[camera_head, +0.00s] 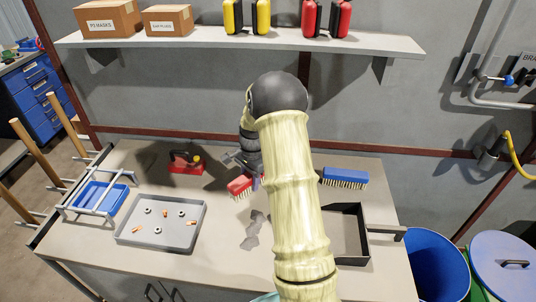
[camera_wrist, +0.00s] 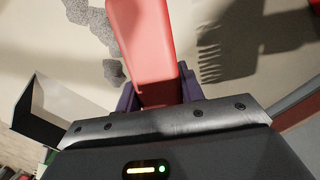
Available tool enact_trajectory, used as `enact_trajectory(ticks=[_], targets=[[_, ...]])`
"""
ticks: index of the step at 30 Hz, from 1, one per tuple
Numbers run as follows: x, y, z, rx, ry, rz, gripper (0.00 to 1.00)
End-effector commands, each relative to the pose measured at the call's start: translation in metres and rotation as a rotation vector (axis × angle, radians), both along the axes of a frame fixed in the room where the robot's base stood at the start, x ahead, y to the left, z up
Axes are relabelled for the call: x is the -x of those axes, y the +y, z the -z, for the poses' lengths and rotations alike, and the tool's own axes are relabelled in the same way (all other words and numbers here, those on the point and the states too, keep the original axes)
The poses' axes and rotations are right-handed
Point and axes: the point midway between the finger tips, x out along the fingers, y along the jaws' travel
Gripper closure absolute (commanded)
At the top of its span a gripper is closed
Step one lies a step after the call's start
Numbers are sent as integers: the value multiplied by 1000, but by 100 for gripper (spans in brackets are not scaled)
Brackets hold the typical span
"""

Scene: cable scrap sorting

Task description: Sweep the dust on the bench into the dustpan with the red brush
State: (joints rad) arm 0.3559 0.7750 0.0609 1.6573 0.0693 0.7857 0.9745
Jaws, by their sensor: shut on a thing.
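The red brush (camera_head: 239,187) is in my gripper (camera_head: 257,180), left of my forearm in the head view, with its pale bristles pointing down. In the wrist view my gripper (camera_wrist: 158,95) is shut on the red brush's handle (camera_wrist: 146,45). A bristled shadow lies apart from it on the bench, so the brush looks raised. The grey dust (camera_head: 252,230) lies in patches on the bench in front of the brush; lumps of dust (camera_wrist: 95,28) also show in the wrist view. The black dustpan (camera_head: 351,232) is right of the dust, partly hidden by my arm.
A blue brush (camera_head: 344,177) lies at the back right of the bench (camera_head: 225,265). A grey tray (camera_head: 128,236) with nuts and orange bits, a blue basket (camera_head: 100,198) and a red tool (camera_head: 186,163) are at left. A shelf (camera_head: 240,41) with boxes hangs above.

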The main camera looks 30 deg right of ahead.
Motion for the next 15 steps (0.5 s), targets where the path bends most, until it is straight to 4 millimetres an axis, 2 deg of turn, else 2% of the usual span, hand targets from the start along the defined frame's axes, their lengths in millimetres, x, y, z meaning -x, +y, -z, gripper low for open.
enact_trajectory(ticks=[1, 3, 7, 10, 15], targets=[[11, 19, -7, -4, 7, -106, 82], [24, 42, -6, -10, 7, -261, 82], [50, 77, -5, -25, 10, -510, 82], [63, 92, -4, -34, 6, -632, 82], [69, 99, -1, -37, 4, -695, 82]])
